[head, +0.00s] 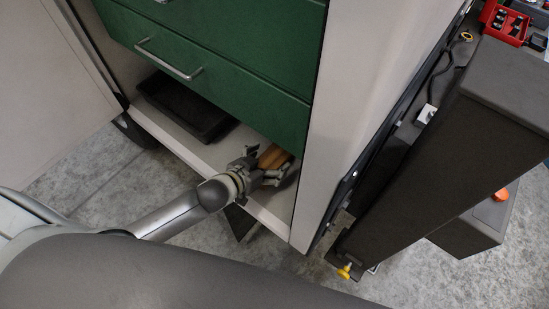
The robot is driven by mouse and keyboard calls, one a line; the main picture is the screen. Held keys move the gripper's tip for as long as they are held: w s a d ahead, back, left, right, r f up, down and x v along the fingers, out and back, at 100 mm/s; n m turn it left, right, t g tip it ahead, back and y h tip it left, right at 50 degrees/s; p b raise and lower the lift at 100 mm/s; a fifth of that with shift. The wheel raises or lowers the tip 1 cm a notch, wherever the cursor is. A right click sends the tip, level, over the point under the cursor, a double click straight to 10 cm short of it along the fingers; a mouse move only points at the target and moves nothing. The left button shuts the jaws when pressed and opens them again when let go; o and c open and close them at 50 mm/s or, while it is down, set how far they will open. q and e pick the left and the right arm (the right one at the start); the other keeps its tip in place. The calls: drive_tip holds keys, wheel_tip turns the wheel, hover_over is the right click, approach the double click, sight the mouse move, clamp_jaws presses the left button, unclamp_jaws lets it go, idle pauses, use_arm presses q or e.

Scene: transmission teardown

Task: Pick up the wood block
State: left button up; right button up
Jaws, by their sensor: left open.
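The wood block (273,157) is orange-brown and lies in the right part of the open bottom shelf (160,122) of a cabinet, below the green drawers. My left gripper (272,166) reaches in at the front of the shelf, with its fingers spread around or just in front of the block. The gripper is open. The fingers cover part of the block, and I cannot tell whether they touch it. My right gripper is not in view.
A dark shallow tray (187,106) stands on the shelf to the left. Green drawers (215,55) close off the space above. The cabinet's pale side wall (345,110) bounds the shelf on the right. A red box (505,22) sits at the top right.

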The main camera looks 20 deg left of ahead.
sight(274, 157)
use_arm(q)
drive_tip(key=x, duration=0.3)
drive_tip(key=shift+w, duration=0.3)
drive_tip(key=shift+s, duration=0.1)
drive_tip(key=c, duration=1.4)
